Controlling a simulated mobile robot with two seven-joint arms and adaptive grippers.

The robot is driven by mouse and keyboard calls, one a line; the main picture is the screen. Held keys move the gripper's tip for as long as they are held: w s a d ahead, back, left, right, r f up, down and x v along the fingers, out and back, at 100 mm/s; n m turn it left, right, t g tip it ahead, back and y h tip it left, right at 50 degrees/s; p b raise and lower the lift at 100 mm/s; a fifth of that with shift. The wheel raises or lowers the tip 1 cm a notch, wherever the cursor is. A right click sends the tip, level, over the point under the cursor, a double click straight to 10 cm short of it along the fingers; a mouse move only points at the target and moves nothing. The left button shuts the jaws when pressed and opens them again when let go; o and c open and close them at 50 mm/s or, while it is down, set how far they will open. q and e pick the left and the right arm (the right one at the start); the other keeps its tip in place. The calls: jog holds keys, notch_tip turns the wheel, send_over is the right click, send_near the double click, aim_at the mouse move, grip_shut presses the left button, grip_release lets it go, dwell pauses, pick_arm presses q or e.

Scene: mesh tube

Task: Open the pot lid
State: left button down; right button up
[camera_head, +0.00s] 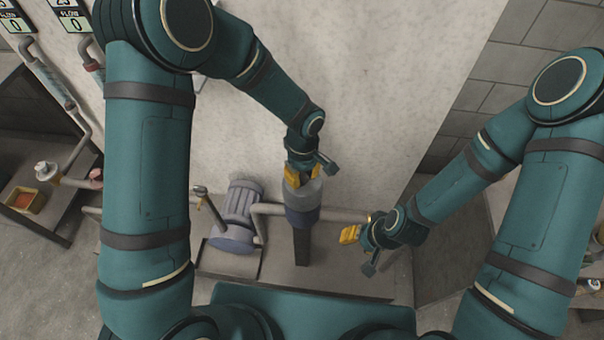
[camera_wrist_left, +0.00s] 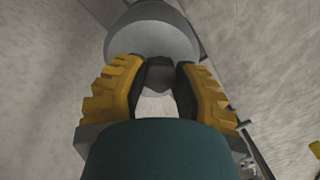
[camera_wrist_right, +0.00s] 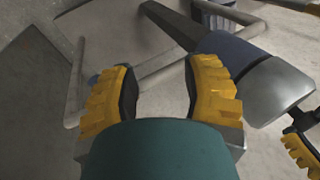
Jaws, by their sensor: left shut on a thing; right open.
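The pot (camera_head: 303,214) is a blue-grey cylinder on a dark post. Its light grey lid (camera_head: 303,196) sits on top with no gap that I can see; the lid also shows in the left wrist view (camera_wrist_left: 150,40) and the right wrist view (camera_wrist_right: 277,92). My left gripper (camera_head: 300,180) comes from above and is shut on the lid's dark knob (camera_wrist_left: 160,76), which is partly hidden between the yellow fingers. My right gripper (camera_head: 352,234) is open and empty, to the right of the pot and apart from it.
A grey pipe (camera_head: 346,215) runs sideways by the pot. A motor-like pump (camera_head: 237,212) stands to the left. Pipes and a yellow bin (camera_head: 25,202) are at far left. A pale wall (camera_head: 370,90) rises behind.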

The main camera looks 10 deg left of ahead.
aim_at(304, 173)
pick_arm(q)
jog(key=w+r+g+p, duration=0.1)
jog(key=w+g+p, duration=0.1)
jog(key=p, duration=0.1)
jog(key=shift+r, duration=0.35)
jog(key=shift+w+r+g, duration=0.1)
jog(key=shift+w+g, duration=0.15)
jog(key=shift+g, duration=0.15)
jog(key=shift+w+r+g+p, duration=0.15)
jog(key=shift+w+g+p, duration=0.4)
jog(key=shift+g, duration=0.15)
jog(key=shift+w+r+g, duration=0.25)
jog(key=shift+w+g, duration=0.45)
jog(key=shift+g, duration=0.2)
pick_arm(e)
jog(key=shift+w+d+r, duration=0.1)
jog(key=shift+w+r, duration=0.2)
jog(key=shift+r, duration=0.5)
jog(key=shift+w+d+r, duration=0.1)
jog(key=shift+w+r, duration=0.15)
jog(key=shift+r, duration=0.6)
jog(key=shift+w+r, duration=0.3)
jog(key=shift+r, duration=0.5)
